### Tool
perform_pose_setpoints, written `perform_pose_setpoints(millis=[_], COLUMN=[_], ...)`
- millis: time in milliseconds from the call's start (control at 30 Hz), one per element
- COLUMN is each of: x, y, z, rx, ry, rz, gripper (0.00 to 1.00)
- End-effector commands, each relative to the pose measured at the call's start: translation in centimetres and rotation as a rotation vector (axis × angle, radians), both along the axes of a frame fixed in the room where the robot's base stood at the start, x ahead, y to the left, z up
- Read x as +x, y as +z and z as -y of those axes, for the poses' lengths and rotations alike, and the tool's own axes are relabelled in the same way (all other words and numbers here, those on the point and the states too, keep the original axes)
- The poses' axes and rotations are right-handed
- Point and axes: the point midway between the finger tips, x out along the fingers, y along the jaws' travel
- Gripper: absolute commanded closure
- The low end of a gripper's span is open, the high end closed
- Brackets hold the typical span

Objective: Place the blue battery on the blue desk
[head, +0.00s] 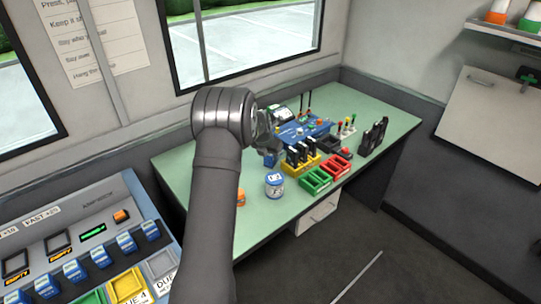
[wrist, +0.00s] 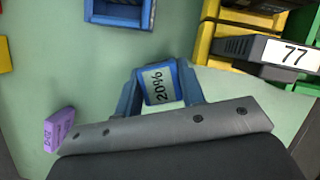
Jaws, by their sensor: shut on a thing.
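My gripper (wrist: 157,88) is shut on the blue battery (wrist: 160,84), which has a white label reading 20%. One finger is on each side of it. In the head view my gripper (head: 268,145) is over the green-topped table, with a small blue patch of the battery (head: 270,159) just below it. No desk that is plainly blue shows. A blue panel (head: 308,131) lies on the table behind the gripper, and a blue-edged console (head: 135,188) stands at the lower left. I cannot tell which is the blue desk.
Yellow (head: 301,168), green (head: 315,181) and red (head: 337,166) bins stand right of the gripper. A blue-and-white can (head: 274,184) is in front. A black device labelled 77 (wrist: 287,54), a purple block (wrist: 59,128) and a blue bin (wrist: 118,17) are near in the wrist view.

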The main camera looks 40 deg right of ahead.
Motion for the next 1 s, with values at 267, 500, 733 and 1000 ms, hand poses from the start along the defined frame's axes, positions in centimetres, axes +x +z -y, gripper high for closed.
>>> perform_pose_setpoints(millis=[267, 500, 733, 1000], x=[0.0, 0.0, 0.0, -0.4], y=[-0.3, -0.5, -0.4, 2.8], z=[0.0, 0.0, 0.0, -1.1], rx=[-0.001, -0.001, -0.001, -0.003], ry=[0.0, 0.0, 0.0, 0.001], rz=[0.002, 0.002, 0.002, 0.003], gripper=[0.91, 0.55, 0.55, 0.55])
